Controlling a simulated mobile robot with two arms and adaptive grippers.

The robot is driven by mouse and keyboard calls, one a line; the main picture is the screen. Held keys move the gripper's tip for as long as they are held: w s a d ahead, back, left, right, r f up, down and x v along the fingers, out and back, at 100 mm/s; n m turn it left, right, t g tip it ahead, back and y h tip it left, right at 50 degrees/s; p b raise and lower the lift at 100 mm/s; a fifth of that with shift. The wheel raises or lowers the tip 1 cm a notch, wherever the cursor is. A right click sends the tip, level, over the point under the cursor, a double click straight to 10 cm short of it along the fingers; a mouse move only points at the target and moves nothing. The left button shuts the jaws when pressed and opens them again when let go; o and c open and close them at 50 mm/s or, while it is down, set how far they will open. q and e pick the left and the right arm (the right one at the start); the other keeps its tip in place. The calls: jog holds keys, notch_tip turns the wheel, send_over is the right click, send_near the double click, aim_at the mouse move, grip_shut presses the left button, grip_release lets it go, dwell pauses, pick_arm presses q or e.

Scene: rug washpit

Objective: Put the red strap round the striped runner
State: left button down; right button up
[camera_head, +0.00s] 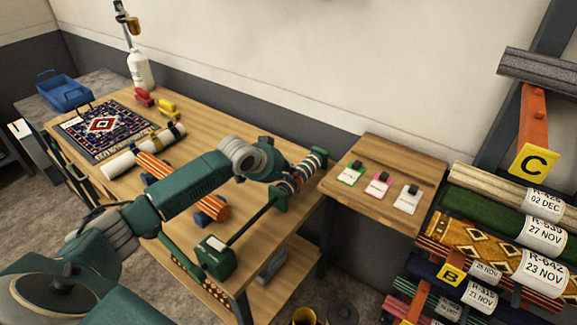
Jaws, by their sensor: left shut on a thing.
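My left gripper (284,182) is at the right end of the long table, beside a multicoloured banded roll (304,172), and appears shut on it; the fingertips are partly hidden. An orange roll with pale stripes (212,207) lies in blue cradles on the table, and my arm crosses over its middle. I cannot tell which of these two is the striped runner. A red piece (145,98), which looks like the red strap, lies at the table's back, apart from both rolls. My right gripper is not in view.
A green block (216,257) with a black rod stands at the table's front edge. A cream roll (118,163) with dark and yellow bands, yellow pieces (167,105) and a patterned rug (103,128) lie to the left. A side table (385,155) holds tags. A rack of rolls is at right.

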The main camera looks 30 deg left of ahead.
pick_arm(q)
jog(key=shift+w+a, duration=0.15)
jog(key=c, duration=1.7)
grip_release()
